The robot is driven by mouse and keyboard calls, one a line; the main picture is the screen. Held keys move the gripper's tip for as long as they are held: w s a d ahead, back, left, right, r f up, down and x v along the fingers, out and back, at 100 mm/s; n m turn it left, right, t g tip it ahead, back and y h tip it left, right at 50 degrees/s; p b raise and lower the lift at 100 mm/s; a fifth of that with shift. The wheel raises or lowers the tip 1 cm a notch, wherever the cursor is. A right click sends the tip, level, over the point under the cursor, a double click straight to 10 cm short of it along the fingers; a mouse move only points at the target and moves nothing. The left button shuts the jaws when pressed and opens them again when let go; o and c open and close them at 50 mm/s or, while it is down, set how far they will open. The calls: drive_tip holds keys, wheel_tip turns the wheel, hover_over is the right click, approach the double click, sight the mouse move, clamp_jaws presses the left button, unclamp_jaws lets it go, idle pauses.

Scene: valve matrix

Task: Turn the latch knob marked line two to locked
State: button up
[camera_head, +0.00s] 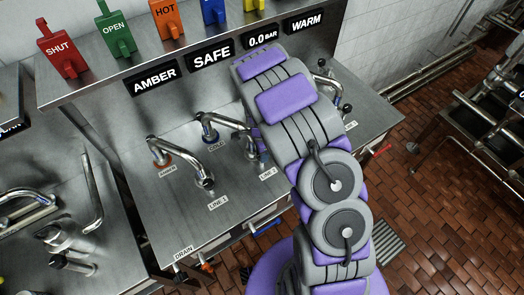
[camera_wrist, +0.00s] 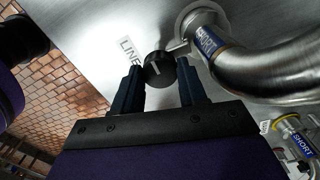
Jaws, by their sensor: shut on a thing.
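In the wrist view, my gripper (camera_wrist: 158,80) has its two dark fingers on either side of a round black knob (camera_wrist: 157,64), shut on it. A light pointer mark shows on the knob's face. A label beside it reads "LINE" (camera_wrist: 130,50); its number is hidden behind a finger. In the head view, my gripper (camera_head: 261,152) is down near the "LINE 2" label (camera_head: 267,173), and the knob is hidden there by my arm.
A steel pipe with a blue "SHORT" band (camera_wrist: 207,42) curves close to the knob's right in the wrist view. In the head view, bent pipes (camera_head: 190,160) rise from the steel bench (camera_head: 150,215). Signs and colored tags line the raised back ledge.

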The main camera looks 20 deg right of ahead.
drive_tip(key=shift+w, duration=0.1)
drive_tip(key=o, duration=1.1)
drive_tip(key=shift+a, duration=0.1)
drive_tip(key=shift+c, duration=0.2)
drive_tip(key=shift+r, duration=0.15)
wheel_tip(320, 180, up, 17)
drive_tip(key=shift+p, duration=0.4)
